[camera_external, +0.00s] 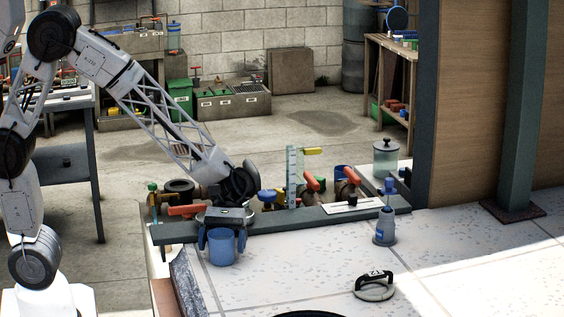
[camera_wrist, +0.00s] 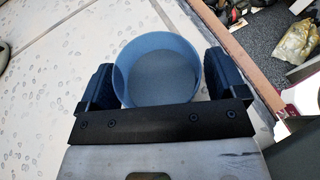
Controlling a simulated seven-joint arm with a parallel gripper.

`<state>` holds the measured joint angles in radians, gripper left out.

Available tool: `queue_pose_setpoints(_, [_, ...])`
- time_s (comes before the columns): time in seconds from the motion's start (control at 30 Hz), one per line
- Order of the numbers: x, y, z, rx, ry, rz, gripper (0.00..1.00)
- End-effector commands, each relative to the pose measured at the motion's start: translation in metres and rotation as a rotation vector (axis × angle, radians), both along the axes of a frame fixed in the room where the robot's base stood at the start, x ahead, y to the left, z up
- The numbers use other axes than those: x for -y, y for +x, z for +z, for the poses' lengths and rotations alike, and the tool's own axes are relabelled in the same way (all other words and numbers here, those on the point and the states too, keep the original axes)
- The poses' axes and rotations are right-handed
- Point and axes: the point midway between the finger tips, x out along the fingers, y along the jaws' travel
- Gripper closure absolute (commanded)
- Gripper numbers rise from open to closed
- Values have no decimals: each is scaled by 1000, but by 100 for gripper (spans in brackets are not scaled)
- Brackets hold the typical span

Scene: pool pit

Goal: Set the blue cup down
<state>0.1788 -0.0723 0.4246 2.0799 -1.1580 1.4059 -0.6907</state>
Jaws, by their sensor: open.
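The blue cup (camera_external: 222,249) is upright on the pale speckled surface (camera_external: 290,262) in the external view, near its left side. In the wrist view I look down into the empty blue cup (camera_wrist: 158,75), which sits between my two dark fingers. My gripper (camera_external: 222,238) is open around the cup, with one finger on each side; it also shows in the wrist view (camera_wrist: 158,88). Small gaps seem to show beside the cup, but contact is hard to tell. The cup's base appears to rest on the surface.
A blue-and-grey bottle (camera_external: 385,226) stands to the right, and a round black-handled object (camera_external: 375,287) lies in front right. The surface between is clear. A grey sloped edge (camera_external: 187,285) is at the left.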

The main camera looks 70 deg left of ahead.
Motion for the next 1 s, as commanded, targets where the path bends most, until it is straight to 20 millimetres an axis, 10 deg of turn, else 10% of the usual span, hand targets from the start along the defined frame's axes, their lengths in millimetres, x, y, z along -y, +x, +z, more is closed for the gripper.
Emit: queue_pose_setpoints(1.0, [-84,34,40,0,0,1,10])
